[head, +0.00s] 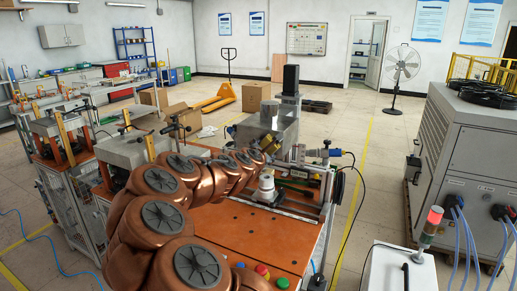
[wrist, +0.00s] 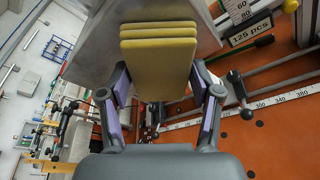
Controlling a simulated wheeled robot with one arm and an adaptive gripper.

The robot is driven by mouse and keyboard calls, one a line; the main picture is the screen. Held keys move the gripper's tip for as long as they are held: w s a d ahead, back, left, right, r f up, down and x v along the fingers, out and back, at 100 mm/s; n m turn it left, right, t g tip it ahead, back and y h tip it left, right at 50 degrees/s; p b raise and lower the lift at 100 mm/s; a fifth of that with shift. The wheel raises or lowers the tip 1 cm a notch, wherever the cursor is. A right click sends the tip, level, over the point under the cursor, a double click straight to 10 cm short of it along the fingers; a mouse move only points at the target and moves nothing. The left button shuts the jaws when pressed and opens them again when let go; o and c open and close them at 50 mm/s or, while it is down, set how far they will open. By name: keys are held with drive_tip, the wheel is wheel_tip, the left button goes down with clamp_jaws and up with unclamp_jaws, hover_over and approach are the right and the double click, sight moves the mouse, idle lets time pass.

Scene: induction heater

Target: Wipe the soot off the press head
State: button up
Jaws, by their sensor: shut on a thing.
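My gripper (wrist: 160,82) has its two fingers closed on the sides of a yellow layered pad (wrist: 158,55), which looks like a folded cloth or sponge. In the head view the yellow pad (head: 270,145) shows small at the end of my copper-coloured arm, beside a grey metal housing (head: 281,131) on the orange bench. In the wrist view a grey metal face (wrist: 108,38) lies behind the pad. I cannot tell whether the pad touches it. A light round cylinder (head: 266,186) stands below. I cannot pick out the press head for certain, and no soot is clearly visible.
The orange bench (head: 238,232) carries rails, a scale strip (wrist: 262,107) and a "125 pcs" label (wrist: 250,31). Coloured buttons (head: 262,270) sit at its front. A signal lamp (head: 433,222) and a grey cabinet (head: 458,150) stand to the right.

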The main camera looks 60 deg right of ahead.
sight(240, 143)
drive_tip(key=shift+s+d+p, duration=0.1)
drive_tip(key=shift+s+p, duration=0.45)
drive_tip(key=shift+s, duration=1.55)
drive_tip(key=shift+w+a+b, duration=0.15)
drive_tip(key=shift+w+b, duration=0.65)
drive_tip(key=shift+w, duration=2.85)
drive_tip(key=shift+w+a+b, duration=0.15)
drive_tip(key=shift+w+b, duration=0.65)
drive_tip(key=shift+w, duration=2.85)
drive_tip(key=shift+s+a, duration=0.15)
drive_tip(key=shift+a, duration=2.8)
drive_tip(key=shift+a, duration=0.1)
